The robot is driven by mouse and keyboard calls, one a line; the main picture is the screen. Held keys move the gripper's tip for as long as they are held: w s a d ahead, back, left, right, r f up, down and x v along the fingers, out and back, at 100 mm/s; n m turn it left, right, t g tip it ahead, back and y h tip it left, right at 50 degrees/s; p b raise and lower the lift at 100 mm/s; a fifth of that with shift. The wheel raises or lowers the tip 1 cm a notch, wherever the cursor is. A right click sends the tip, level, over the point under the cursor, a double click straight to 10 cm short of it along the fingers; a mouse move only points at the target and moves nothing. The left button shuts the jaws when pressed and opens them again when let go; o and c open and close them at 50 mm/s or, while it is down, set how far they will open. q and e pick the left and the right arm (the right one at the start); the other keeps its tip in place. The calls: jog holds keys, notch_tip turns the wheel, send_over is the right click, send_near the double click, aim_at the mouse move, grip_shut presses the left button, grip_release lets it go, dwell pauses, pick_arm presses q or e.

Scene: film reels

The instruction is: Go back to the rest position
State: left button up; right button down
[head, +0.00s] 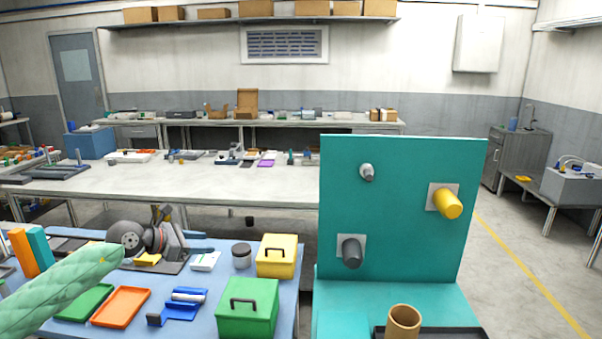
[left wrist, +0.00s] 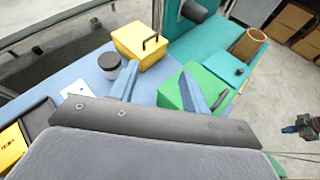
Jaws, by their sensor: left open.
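My left arm (head: 65,290) in a green quilted sleeve comes in from the left in the head view. My left gripper (head: 204,241) has blue fingers and is above the blue table. In the left wrist view its two fingers (left wrist: 159,72) stand apart with nothing between them. Beyond them are a yellow box (left wrist: 138,47), a green box (left wrist: 205,80) and a dark-lidded jar (left wrist: 110,64). A small dark device with a blue tip (left wrist: 303,127) shows at the right edge, perhaps my right gripper, too small to read. My right gripper does not show in the head view.
A teal upright panel (head: 400,160) with several pegs stands right of the table, a brown cylinder (head: 404,322) on its base. Green (head: 86,303) and orange (head: 120,307) trays and a blue holder (head: 180,308) lie on the table. Open floor is at the right.

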pick_arm(q)
notch_tip(320, 180, up, 17)
jog(key=d+n+t+h, duration=0.1)
jog(key=n+t+h, duration=0.3)
jog(key=n+t, duration=0.45)
jog(key=a+r+n+t+y, duration=0.45)
jog(key=n+t+y, duration=0.5)
jog(key=n, duration=0.75)
jog(key=s+f+n+g+y, duration=0.3)
jog(key=f+n+g, duration=0.25)
jog(key=f, duration=0.45)
jog(key=s+d+f+n+g+y, duration=0.1)
jog(key=s+f+n+g+y, duration=0.4)
jog(key=f, duration=0.6)
jog(key=s+f+n+g+y, duration=0.15)
jog(key=f+n+g, duration=0.25)
jog(key=f+n, duration=0.45)
jog(key=s+d+f+g+h, duration=0.2)
jog(key=s+d+f+g, duration=0.1)
jog(key=s+f, duration=0.8)
jog(key=s+d+f+n+g+h, duration=0.1)
jog(key=s+d+f+g, duration=0.3)
jog(key=s+f, duration=0.7)
jog(key=s+d+f+g+h, duration=0.2)
jog(key=s+d+f, duration=0.5)
jog(key=s, duration=1.1)
notch_tip(320, 180, down, 4)
jog(key=shift+s+f+n+g+h, duration=0.15)
jog(key=shift+s+n+g+h, duration=0.2)
jog(key=shift+g, duration=0.3)
